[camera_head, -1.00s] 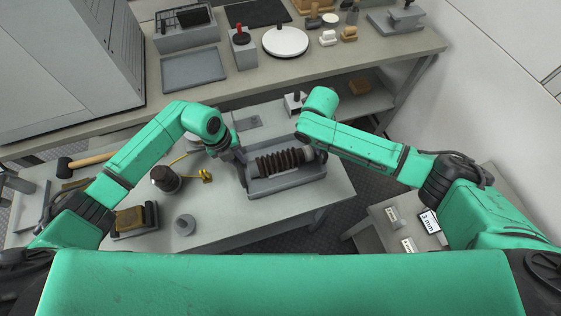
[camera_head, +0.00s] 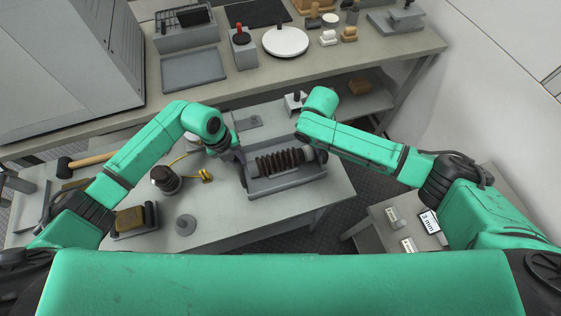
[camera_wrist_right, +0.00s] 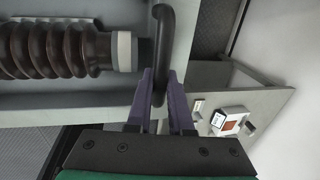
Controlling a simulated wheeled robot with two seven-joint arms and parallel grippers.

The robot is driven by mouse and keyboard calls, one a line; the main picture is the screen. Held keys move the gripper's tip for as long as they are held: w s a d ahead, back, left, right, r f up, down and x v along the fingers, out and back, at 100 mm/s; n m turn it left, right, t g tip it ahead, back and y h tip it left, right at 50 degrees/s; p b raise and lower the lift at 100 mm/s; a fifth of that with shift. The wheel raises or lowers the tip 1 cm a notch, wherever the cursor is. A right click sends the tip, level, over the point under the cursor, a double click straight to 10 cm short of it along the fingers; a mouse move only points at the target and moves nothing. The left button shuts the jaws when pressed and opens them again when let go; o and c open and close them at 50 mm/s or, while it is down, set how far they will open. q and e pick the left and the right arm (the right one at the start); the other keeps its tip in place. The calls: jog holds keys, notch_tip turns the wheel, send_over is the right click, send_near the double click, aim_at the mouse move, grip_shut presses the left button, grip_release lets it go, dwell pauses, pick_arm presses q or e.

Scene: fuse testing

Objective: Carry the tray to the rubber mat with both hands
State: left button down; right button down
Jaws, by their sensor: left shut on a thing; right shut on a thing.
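The grey tray (camera_head: 288,185) is at the right part of the near table, with a brown ribbed fuse (camera_head: 280,162) lying in it. My left gripper (camera_head: 240,160) is at the tray's left end, shut on it; its fingers are mostly hidden. My right gripper (camera_head: 321,152) is at the right end. In the right wrist view, my right gripper (camera_wrist_right: 163,95) is shut on the tray's dark handle (camera_wrist_right: 163,45), beside the fuse's pale end cap (camera_wrist_right: 124,50). I cannot tell whether the tray touches the table. The black rubber mat (camera_head: 257,13) lies on the far bench.
The far bench also holds a grey shallow tray (camera_head: 194,70), a red-knobbed box (camera_head: 242,50) and a white round plate (camera_head: 285,41). The near table (camera_head: 225,222) carries a brown-topped pot (camera_head: 165,179) and a mallet (camera_head: 88,160). A side table (camera_head: 375,235) stands at the right.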

pick_arm(q)
jog(key=shift+w+r, duration=0.1)
jog(key=shift+r, duration=0.1)
pick_arm(e)
jog(key=shift+r, duration=0.15)
